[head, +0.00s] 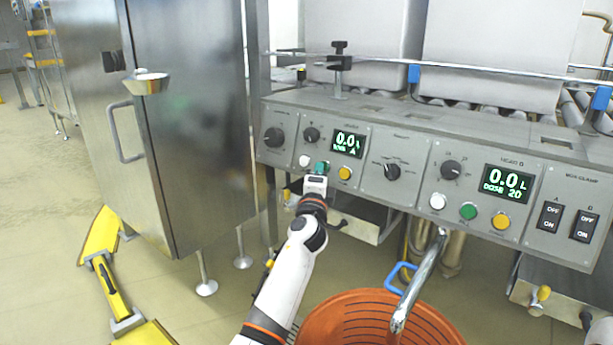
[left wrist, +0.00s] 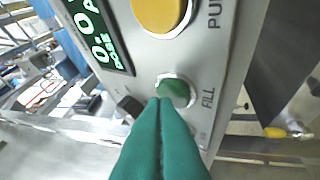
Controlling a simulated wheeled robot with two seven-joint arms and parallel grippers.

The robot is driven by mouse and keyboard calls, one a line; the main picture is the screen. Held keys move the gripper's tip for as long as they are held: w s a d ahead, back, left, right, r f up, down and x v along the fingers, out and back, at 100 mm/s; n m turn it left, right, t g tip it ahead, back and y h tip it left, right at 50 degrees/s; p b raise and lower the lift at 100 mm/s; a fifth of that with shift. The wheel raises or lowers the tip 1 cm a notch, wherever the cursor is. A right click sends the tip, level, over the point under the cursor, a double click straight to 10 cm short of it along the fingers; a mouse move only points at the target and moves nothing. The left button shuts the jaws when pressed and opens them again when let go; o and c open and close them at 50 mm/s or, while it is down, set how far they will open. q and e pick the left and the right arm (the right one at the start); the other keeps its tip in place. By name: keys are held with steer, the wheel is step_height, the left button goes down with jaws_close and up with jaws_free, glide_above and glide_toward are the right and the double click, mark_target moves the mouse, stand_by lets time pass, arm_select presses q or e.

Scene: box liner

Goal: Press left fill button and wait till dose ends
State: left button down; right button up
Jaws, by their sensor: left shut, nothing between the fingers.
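The left fill button, a green one labelled FILL (left wrist: 174,92), shows in the left wrist view; in the head view the green button (head: 321,167) sits on the left control section. My left gripper (head: 318,180) is at that button with its green fingertips (left wrist: 162,105) shut and empty. The fingertips overlap the button's lower edge in the wrist view; I cannot tell whether they touch it. The left display (head: 348,143) reads 0.0. My right gripper is not in view.
The yellow button (head: 344,173) and white button (head: 305,160) flank the green one. The right section has a display (head: 508,184) reading 0.0 L, dose 20. An orange bucket (head: 345,310) stands below a metal spout (head: 418,285). A steel cabinet (head: 190,130) stands left.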

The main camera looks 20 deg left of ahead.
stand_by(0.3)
arm_select(q)
steer(key=shift+w+d+f+b, duration=0.1)
steer(key=shift+w+b, duration=0.15)
steer(key=shift+b, duration=0.15)
stand_by(0.6)
stand_by(0.4)
steer(key=shift+s+a+p, duration=0.3)
steer(key=shift+s+p, duration=0.35)
steer(key=shift+p, duration=0.1)
